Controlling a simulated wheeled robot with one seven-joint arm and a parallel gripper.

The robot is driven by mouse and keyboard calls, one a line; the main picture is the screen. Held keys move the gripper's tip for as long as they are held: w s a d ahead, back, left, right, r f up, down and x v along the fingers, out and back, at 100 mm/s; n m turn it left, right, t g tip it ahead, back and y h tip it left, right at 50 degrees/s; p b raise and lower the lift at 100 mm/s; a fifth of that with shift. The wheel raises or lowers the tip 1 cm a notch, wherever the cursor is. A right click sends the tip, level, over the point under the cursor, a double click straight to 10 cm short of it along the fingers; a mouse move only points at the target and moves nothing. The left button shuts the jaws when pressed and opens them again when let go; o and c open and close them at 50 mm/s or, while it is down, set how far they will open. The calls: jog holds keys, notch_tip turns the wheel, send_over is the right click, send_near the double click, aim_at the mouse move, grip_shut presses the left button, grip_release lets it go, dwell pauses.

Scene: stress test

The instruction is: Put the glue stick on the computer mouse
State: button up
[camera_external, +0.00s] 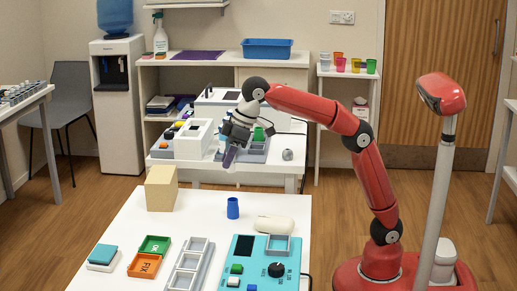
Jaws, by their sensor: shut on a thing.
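A smooth cream, rounded thing, which may be the computer mouse (275,224), lies on the white front table (215,232), below and to the right of my gripper. Its details are too small to be sure. The fingertips are small and partly blurred into the held thing.
On the front table stand a blue cylinder (232,208), a tan block (161,188), a teal control box (262,262), a grey tray (189,266), and green (155,245) and orange (145,265) boxes. The table between the tan block and blue cylinder is clear. White boxes (193,139) stand on the back table.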

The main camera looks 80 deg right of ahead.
aim_at(266, 221)
jog(key=s+a+n+b, duration=0.1)
jog(key=s+a, duration=0.3)
jog(key=a, duration=0.1)
jog(key=s+a+f+n+b, duration=0.1)
jog(key=s+a, duration=0.4)
jog(key=s+a+n+y+b, duration=0.1)
jog(key=s+a+b, duration=0.1)
jog(key=s+a, duration=0.3)
jog(key=shift+a+f, duration=0.25)
jog(key=shift+a, duration=0.25)
jog(key=shift+f+b, duration=0.75)
jog(key=shift+f, duration=1.15)
jog(key=shift+f, duration=0.1)
jog(key=shift+f, duration=0.15)
jog(key=o, duration=1)
